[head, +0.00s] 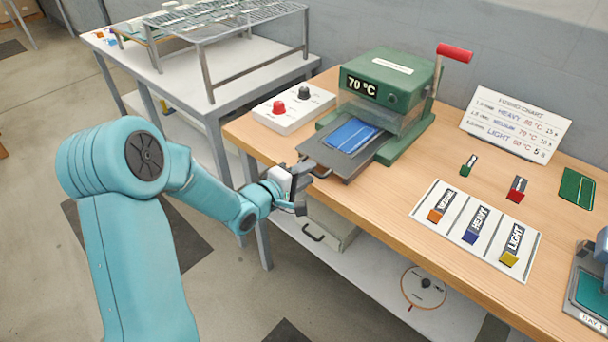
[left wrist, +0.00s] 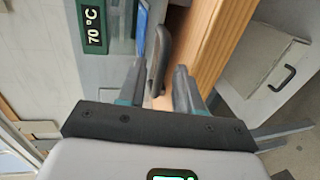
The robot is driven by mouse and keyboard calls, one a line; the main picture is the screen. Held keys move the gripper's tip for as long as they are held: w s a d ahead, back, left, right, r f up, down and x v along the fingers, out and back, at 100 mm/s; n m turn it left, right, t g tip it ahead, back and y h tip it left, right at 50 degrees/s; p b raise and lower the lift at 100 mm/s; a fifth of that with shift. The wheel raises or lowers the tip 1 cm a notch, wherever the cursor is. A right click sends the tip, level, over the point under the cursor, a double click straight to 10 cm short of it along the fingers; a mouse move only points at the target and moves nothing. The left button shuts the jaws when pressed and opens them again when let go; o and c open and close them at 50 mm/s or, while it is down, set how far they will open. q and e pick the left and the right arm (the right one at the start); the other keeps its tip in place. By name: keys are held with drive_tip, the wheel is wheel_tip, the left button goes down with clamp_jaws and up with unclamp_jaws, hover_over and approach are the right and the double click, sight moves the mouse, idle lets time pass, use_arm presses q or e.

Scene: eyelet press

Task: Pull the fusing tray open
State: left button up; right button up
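The fusing press (head: 388,90) is a green box on the wooden bench with a 70 °C display. Its grey fusing tray (head: 362,160) juts out at the front with a blue piece (head: 352,134) on it. My left gripper (head: 304,174) is at the tray's front edge. In the left wrist view, its two fingers (left wrist: 160,88) stand apart, one on each side of the tray's dark handle (left wrist: 156,62). Gaps show beside the handle, so the gripper looks open around it. The head view partly hides the handle behind the gripper. My right gripper is in neither view.
A white control box (head: 293,108) with red and black knobs sits left of the press. A red-tipped lever (head: 454,52) rises at its right. A grey drawer box (head: 328,226) is below the bench.

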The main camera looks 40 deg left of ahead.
use_arm(q)
drive_tip(key=b+v, duration=0.7)
drive_tip(key=v, duration=0.9)
drive_tip(key=shift+s+r, duration=0.1)
drive_tip(key=shift+d, duration=0.1)
